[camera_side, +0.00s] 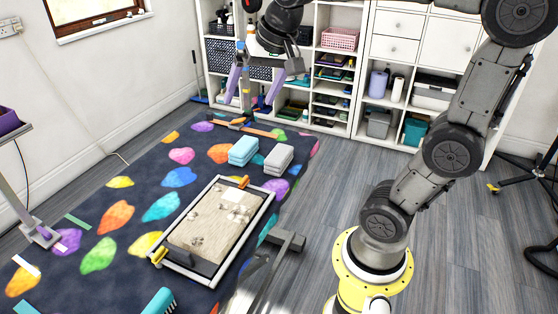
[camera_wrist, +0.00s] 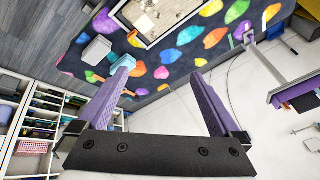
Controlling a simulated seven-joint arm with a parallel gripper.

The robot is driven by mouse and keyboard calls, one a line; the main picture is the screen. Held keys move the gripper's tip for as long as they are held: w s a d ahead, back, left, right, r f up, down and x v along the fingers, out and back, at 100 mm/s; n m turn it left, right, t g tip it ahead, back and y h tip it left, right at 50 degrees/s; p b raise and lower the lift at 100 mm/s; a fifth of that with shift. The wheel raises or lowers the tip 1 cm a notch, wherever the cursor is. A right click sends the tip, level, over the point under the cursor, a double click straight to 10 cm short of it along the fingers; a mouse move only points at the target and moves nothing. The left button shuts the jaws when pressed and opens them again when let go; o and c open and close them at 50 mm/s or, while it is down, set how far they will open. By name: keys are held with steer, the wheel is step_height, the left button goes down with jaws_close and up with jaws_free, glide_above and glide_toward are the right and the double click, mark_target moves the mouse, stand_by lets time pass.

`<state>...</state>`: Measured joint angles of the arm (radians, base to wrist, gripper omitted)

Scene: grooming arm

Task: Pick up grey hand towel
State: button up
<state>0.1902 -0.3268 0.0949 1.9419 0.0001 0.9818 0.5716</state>
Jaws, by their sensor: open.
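The grey hand towel (camera_side: 278,160) is a folded stack on the dark patterned mat, right of the light blue folded towel (camera_side: 243,150). In the wrist view the grey towel (camera_wrist: 97,49) lies at the upper left, outside the space between the fingers. The blue towel (camera_wrist: 123,64) shows there by the tip of the left finger, which partly covers it. My gripper (camera_side: 250,100) is open and empty, with purple fingers, raised above the mat's far end. In the wrist view my gripper (camera_wrist: 158,74) has its fingers wide apart. Nothing touches the grey towel.
A framed tray (camera_side: 262,216) with a sandy surface lies in front of the towels. White shelves (camera_side: 350,20) with bins stand at the back. A stand with a purple bin (camera_side: 8,121) is at the left. A teal brush (camera_side: 160,302) lies at the front.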

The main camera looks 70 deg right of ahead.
steer(key=w+d+f+m+g, duration=0.2)
steer(key=w+d+f+m, duration=0.2)
steer(key=w+d, duration=0.5)
steer(key=m+g+y, duration=0.1)
steer(key=m+g, duration=0.2)
steer(key=m, duration=0.2)
glide_above(279, 153)
step_height(279, 153, down, 20)
steer(key=f, duration=0.6)
steer(key=shift+s+a+f, duration=0.15)
steer(key=shift+a+f, duration=0.05)
steer(key=shift+a, duration=0.05)
steer(key=shift+d+f, duration=0.15)
steer(key=shift+f, duration=3.1)
steer(key=shift+c, duration=0.3)
steer(key=c, duration=1.2)
